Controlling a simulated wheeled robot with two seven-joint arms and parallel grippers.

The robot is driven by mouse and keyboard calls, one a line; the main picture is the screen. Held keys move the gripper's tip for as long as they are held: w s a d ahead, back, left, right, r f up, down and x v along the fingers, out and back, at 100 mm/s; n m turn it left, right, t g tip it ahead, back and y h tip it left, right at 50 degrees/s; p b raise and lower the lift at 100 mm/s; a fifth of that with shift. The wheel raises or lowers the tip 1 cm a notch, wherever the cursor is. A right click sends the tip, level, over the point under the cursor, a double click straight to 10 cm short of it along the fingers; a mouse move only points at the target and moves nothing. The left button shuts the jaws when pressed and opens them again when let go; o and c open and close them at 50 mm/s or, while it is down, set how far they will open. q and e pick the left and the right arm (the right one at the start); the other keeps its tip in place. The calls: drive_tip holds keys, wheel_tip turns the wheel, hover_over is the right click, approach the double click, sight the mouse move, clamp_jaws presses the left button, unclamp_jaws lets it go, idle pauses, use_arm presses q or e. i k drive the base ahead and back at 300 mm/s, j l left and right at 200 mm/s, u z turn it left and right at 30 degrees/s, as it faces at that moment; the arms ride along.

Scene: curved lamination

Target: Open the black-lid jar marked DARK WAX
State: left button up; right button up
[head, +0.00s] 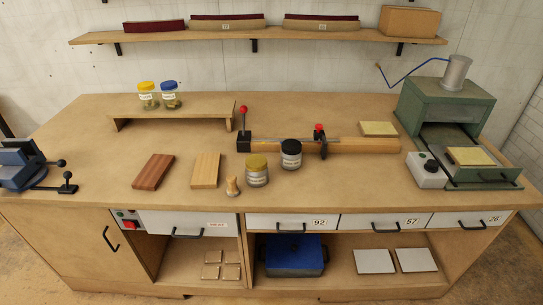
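A jar with a black lid (291,155) stands upright on the workbench, right of centre. Its lid sits on top, and its pale label is too small to read. It stands close to the wooden bar clamp, near the clamp's front side. A jar with a yellow-gold lid (257,172) stands just to its left and a little nearer; its label is also too small to read. Neither of my grippers shows in the head view.
The bar clamp (360,146) with red knobs lies behind the jars. A small wooden peg (232,186) and wooden boards (205,171) lie left. A green machine (445,108) stands right, a blue vise-like device (20,167) far left. The front bench strip is clear.

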sight(287, 162)
drive_tip(key=i+l+u, duration=0.3)
drive_tip(key=l, duration=0.25)
drive_tip(key=i+l+u, duration=0.15)
drive_tip(key=l, duration=0.15)
drive_tip(key=i+l+u, duration=0.15)
drive_tip(key=l, duration=0.2)
